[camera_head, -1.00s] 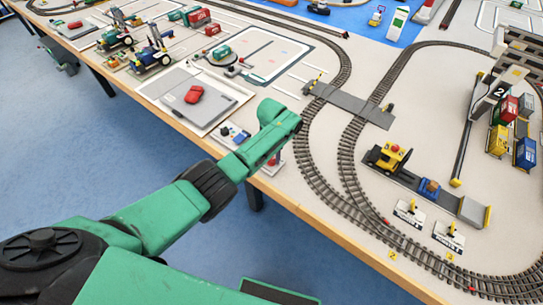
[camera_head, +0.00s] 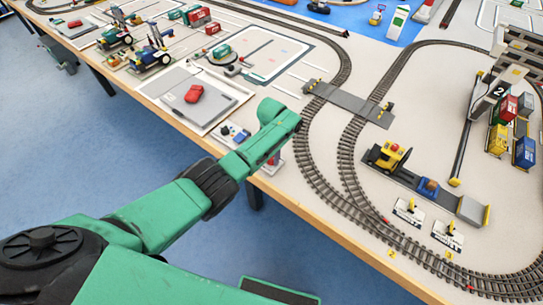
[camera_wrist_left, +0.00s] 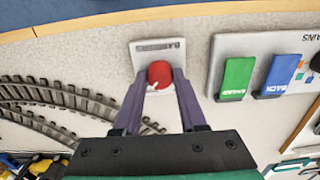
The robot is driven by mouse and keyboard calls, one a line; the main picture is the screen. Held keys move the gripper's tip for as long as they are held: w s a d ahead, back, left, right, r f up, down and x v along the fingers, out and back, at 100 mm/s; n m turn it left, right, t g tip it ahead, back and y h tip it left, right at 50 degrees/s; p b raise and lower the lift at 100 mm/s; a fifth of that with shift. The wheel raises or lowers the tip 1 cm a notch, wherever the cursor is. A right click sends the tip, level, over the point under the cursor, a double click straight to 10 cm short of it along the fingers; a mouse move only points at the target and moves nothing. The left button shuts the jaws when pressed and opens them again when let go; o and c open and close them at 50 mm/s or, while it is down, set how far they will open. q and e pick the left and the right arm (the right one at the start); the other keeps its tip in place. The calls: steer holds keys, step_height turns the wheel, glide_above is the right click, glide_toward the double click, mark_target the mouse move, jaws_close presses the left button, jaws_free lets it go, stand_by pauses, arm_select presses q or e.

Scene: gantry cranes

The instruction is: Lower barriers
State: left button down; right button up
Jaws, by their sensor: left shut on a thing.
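My left gripper (camera_wrist_left: 155,90) is shut on a round red knob, seen between its two dark fingers in the left wrist view (camera_wrist_left: 160,73). The knob is on a small white plate (camera_wrist_left: 146,51) with dark lettering too small to read. In the head view my left arm reaches over the table's front edge; its hand hides most of the control and the fingertips. The level crossing is a grey slab (camera_head: 345,101) across two tracks. Small yellow and black barrier parts (camera_head: 387,107) are at its ends; their exact angle is too small to tell. My right gripper is not in view.
In the left wrist view, a green lever (camera_wrist_left: 237,77) and a blue lever (camera_wrist_left: 279,75) are on a panel right of the knob. Curved track (camera_head: 345,165) lies beside the hand. A yellow loader (camera_head: 389,157) and two small signs (camera_head: 409,212) stand to the right.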

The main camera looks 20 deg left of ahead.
mark_target(272, 159)
arm_select(q)
steer(key=shift+c, duration=2.3)
jaws_free()
step_height(272, 159, up, 15)
steer(key=shift+f+p, duration=0.15)
steer(key=shift+p, duration=0.25)
